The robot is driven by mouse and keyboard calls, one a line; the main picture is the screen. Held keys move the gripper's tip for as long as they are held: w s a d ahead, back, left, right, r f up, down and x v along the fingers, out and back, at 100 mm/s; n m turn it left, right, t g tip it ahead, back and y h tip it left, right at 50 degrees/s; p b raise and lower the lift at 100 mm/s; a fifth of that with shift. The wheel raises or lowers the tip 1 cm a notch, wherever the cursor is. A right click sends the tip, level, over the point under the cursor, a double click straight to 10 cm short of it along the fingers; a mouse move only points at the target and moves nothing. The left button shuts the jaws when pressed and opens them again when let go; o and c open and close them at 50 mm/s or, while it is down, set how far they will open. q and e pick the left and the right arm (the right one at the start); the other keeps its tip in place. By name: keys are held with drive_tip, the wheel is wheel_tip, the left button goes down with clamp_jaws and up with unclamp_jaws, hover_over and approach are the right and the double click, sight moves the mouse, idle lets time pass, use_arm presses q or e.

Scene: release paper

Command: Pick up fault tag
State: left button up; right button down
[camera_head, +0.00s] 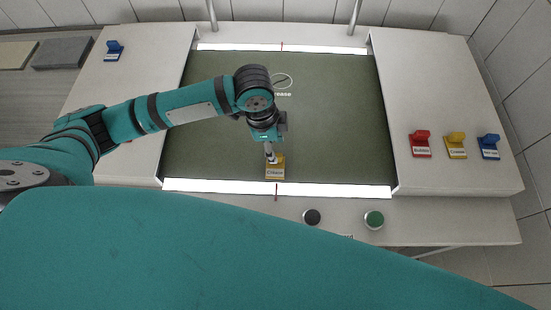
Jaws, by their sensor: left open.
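A yellow fault tag (275,173) with a white label, which seems to read "Crease", lies on the dark green surface near its front bright strip. My left gripper (271,156) points down right over the back part of this tag. Its fingers are small here and hide the tag's upper part; I cannot tell whether they touch it. On the right white panel stand a red tag (420,144), another yellow tag (456,145) and a blue tag (489,147) in a row. A second blue tag (114,51) stands on the left panel. My right gripper is not in view.
The dark green surface (335,130) is mostly bare, with a white oval mark (281,81) and writing at the back. A black button (312,217) and a green button (374,220) sit on the front ledge. Grey slabs (62,53) lie at the far left.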

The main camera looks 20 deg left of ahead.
sight(275, 165)
use_arm(q)
drive_tip(key=f, duration=0.3)
drive_tip(key=f+p, duration=0.1)
drive_tip(key=shift+d+f, duration=0.2)
drive_tip(key=shift+d, duration=0.2)
drive_tip(key=shift+c, duration=0.2)
clamp_jaws()
